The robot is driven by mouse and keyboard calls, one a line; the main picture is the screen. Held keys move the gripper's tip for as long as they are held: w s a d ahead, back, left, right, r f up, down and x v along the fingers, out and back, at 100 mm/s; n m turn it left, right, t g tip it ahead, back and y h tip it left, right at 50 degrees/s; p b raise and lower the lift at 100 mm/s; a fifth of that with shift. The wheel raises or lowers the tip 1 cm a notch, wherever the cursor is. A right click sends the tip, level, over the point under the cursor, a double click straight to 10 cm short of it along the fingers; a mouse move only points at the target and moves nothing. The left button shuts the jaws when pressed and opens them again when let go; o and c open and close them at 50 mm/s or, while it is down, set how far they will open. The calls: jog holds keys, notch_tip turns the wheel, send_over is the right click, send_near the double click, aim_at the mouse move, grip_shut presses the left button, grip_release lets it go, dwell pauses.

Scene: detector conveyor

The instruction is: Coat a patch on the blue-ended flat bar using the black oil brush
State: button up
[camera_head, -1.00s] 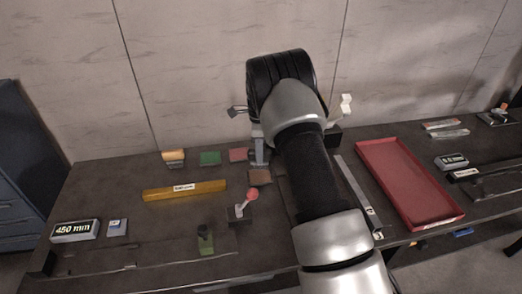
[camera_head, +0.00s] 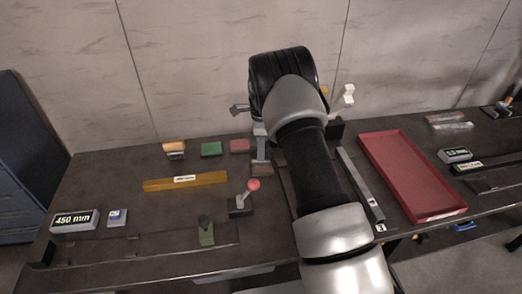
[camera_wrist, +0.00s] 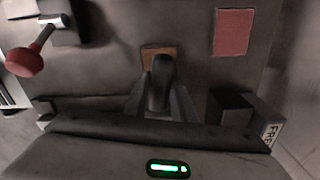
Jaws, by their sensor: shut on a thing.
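My gripper (camera_head: 262,160) is low over the left-middle of the bench. In the wrist view my gripper (camera_wrist: 162,108) is shut on a dark, rounded handle, which I take to be the black oil brush (camera_wrist: 162,78). A brown block or pad (camera_wrist: 158,50) shows just beyond the handle; it also shows below my gripper in the head view (camera_head: 262,170). I cannot tell whether they touch. I cannot make out a blue end on any bar; a grey flat bar (camera_head: 361,188) lies right of my arm. My arm hides part of the bench.
A red tray (camera_head: 455,215) stands at right. A red-knobbed lever (camera_head: 253,184) is close by my gripper, with a red pad (camera_head: 240,146), green pad (camera_head: 211,149) and yellow bar (camera_head: 185,182) further left. A dark green block (camera_head: 206,232) is near the front edge.

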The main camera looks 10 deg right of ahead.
jog(key=shift+f+b, duration=0.5)
jog(key=shift+f, duration=0.1)
dwell(1.6)
jog(key=shift+r, duration=0.1)
jog(key=shift+r+p, duration=1.75)
jog(key=shift+r, duration=1.7)
